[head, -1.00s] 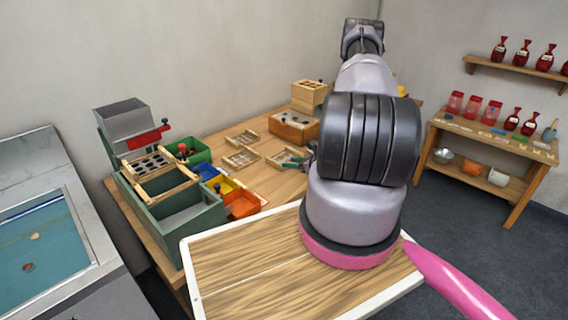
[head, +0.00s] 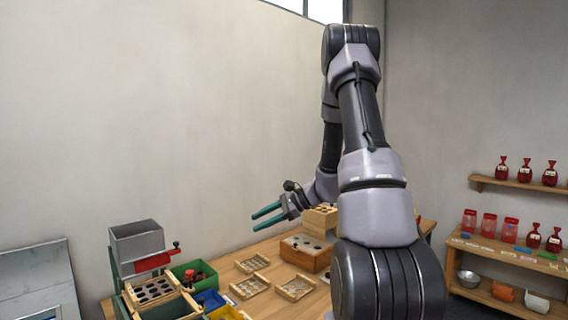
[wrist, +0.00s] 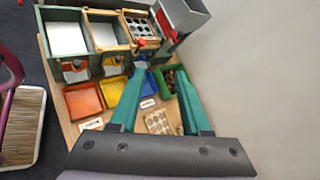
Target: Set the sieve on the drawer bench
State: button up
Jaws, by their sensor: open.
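Several small wooden-framed sieves with round holes lie flat on the table, at its back (head: 252,262), in the middle (head: 249,286) and at the right (head: 296,287). One also shows in the wrist view (wrist: 158,122). Another holed plate (head: 155,290) sits in the green bench (wrist: 70,62), under the grey hopper; I cannot tell which sieve is meant. The bench also shows in the head view, cut off at the bottom. My gripper (head: 267,215) is open, with nothing between its green fingers, held above the table.
Red-orange (wrist: 84,100), yellow (wrist: 115,94) and blue bins stand in front of the bench, beside a green bin of brown pieces. Wooden boxes with holes (head: 305,252) stand at the back right. The hopper (head: 137,241) rises at the left. A shelf unit (head: 510,255) stands farther right.

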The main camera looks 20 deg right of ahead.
jog(key=s+a+r+n+g+h, duration=0.1)
jog(key=s+a+r+n+h, duration=0.2)
jog(key=s+r, duration=0.35)
jog(key=s+a+r+n+g+h, duration=0.1)
jog(key=s+a+r+n, duration=0.2)
jog(key=s+r+n, duration=0.3)
jog(key=s+d+r+n+t+h, duration=0.3)
jog(key=s+r+n+h, duration=0.1)
jog(key=s+r, duration=0.5)
jog(key=shift+s+d+t+h, duration=0.15)
jog(key=shift+s+t+h, duration=0.35)
jog(key=shift+s, duration=0.75)
